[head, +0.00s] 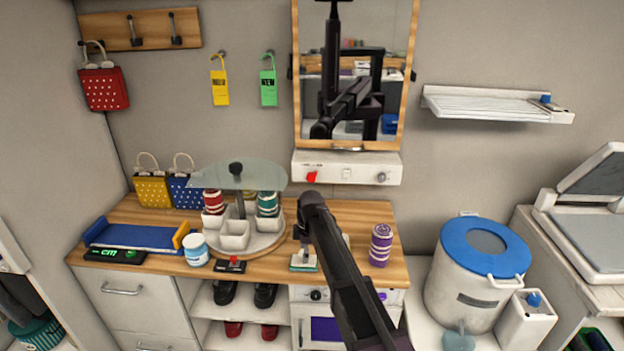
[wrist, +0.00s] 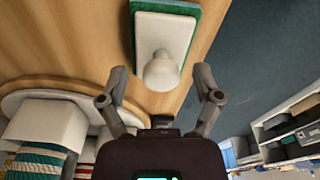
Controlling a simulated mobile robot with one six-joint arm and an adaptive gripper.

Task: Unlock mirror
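The mirror (head: 395,88) hangs on the wall in a wooden frame and reflects part of my dark arm. Under it is a white panel (head: 329,170) with a red knob (head: 311,177) at left, a small pale switch (head: 346,173) in the middle and a grey knob (head: 381,177) at right. I cannot tell which part is the lock. My gripper (wrist: 160,82) is open and empty. In the head view it is low over the worktop, below the panel. A white block with a round knob and green base (wrist: 165,35) lies ahead of the fingers, apparently untouched.
The wooden worktop (head: 345,212) holds a tiered carousel (head: 262,245) left of my gripper and a purple-striped spool (head: 380,245) to its right. A white jar (head: 196,249) and blue tray (head: 140,236) stand further left. A blue-lidded bin (head: 470,290) stands right.

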